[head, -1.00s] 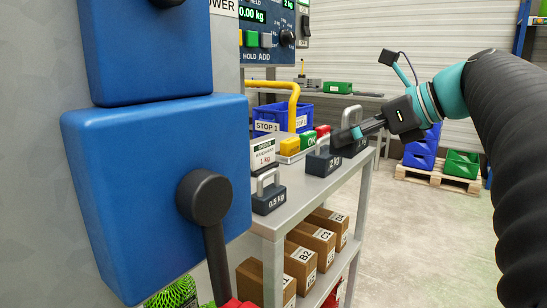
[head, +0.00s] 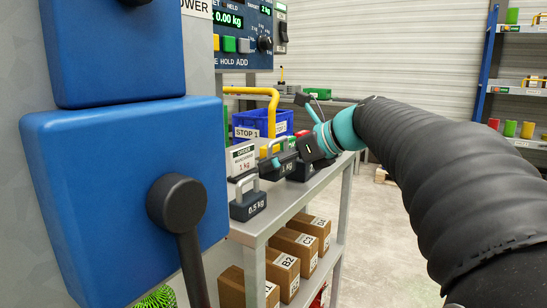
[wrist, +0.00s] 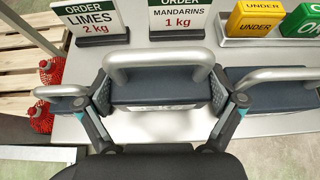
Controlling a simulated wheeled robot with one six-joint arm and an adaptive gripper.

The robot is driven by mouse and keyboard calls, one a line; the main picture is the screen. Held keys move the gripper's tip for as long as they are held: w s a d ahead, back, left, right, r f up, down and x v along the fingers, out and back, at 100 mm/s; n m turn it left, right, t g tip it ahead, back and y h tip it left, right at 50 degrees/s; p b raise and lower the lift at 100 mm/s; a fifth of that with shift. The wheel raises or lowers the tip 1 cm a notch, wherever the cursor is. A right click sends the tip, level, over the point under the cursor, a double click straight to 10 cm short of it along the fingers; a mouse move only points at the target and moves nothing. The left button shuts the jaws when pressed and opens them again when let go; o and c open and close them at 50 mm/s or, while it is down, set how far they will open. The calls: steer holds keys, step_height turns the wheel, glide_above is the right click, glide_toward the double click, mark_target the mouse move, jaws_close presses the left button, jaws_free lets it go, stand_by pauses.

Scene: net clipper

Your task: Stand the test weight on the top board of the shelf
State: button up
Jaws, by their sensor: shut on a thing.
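My gripper (wrist: 168,103) is shut on a dark test weight (wrist: 150,93) with a grey loop handle, one finger on each side of its body. In the head view this weight (head: 284,165) looks slightly tilted, its label partly hidden, with only "kg" clear. Whether its base touches the board is unclear. The 0.5 kg weight (head: 248,200) stands at the near end of the grey top board (head: 293,207). Another dark weight (head: 303,172) is partly hidden behind the held one. In the wrist view, weights stand on both sides of the held one.
Order cards for limes (wrist: 90,18) and mandarins (wrist: 177,18) stand behind the weights, beside yellow and green UNDER/OK blocks. Boxes (head: 283,270) fill the lower board. A blue cabinet (head: 120,190) with a black lever blocks the left. A blue rack (head: 484,70) stands far right.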

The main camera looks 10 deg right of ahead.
mark_target(287, 174)
steer(key=shift+f+b, duration=0.35)
steer(key=shift+f, duration=1.5)
steer(key=shift+f, duration=0.15)
steer(key=o, duration=1.5)
steer(key=shift+f, duration=0.1)
steer(key=shift+c, duration=0.2)
